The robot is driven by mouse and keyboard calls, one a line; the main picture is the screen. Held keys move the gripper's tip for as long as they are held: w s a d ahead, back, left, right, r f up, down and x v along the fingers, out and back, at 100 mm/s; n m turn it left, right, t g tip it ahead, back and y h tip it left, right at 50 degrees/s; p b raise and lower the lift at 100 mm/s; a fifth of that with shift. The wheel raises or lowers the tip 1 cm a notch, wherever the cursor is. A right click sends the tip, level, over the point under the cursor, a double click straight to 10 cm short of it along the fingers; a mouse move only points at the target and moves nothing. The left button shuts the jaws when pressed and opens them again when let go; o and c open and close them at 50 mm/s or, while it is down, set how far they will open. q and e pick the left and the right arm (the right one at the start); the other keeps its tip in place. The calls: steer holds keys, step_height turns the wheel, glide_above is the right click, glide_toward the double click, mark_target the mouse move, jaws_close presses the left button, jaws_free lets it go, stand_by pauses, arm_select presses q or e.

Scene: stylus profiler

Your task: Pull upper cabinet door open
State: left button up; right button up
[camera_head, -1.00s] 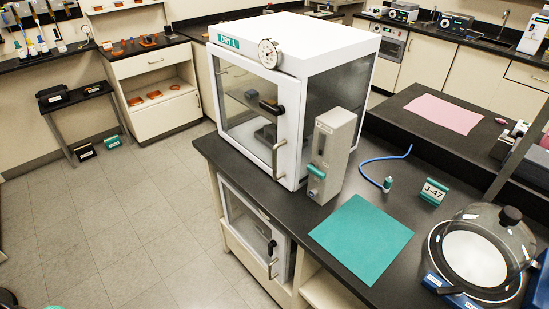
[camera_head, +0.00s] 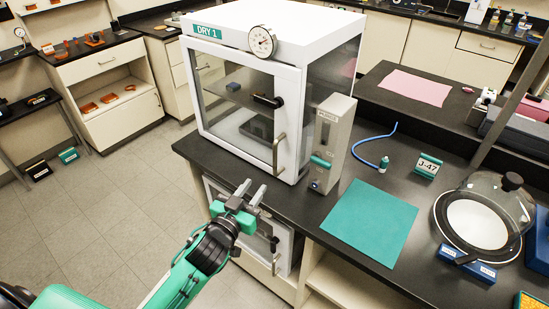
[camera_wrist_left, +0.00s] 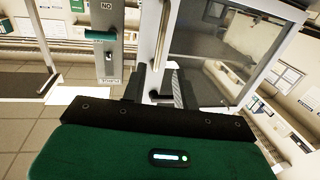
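The upper cabinet (camera_head: 340,38) is a white box with a "DRY 1" label, standing on the dark counter. Its windowed door (camera_head: 291,125) looks shut. In the left wrist view the handle (camera_wrist_left: 163,35) stands just beyond the fingers, beside the door's glass (camera_wrist_left: 215,45). My left gripper (camera_head: 252,188) is open and empty, in front of and below the handle, apart from it. Its fingers also show in the left wrist view (camera_wrist_left: 158,85). My right gripper is not in view.
A teal mat (camera_head: 370,222) and a glass dome (camera_head: 485,215) lie farther right. The floor (camera_head: 120,210) at left is clear.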

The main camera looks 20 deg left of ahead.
mark_target(274, 161)
arm_select(q)
steer(key=w+p, duration=0.1)
steer(key=w, duration=0.3)
steer(key=w+d+p, duration=0.1)
steer(key=w, duration=0.3)
steer(key=w+p, duration=0.1)
steer(key=w, duration=0.3)
steer(key=shift+d, duration=0.4)
steer(key=shift+w+d, duration=0.1)
steer(key=shift+w, duration=0.4)
steer(key=shift+c, duration=0.7)
jaws_close()
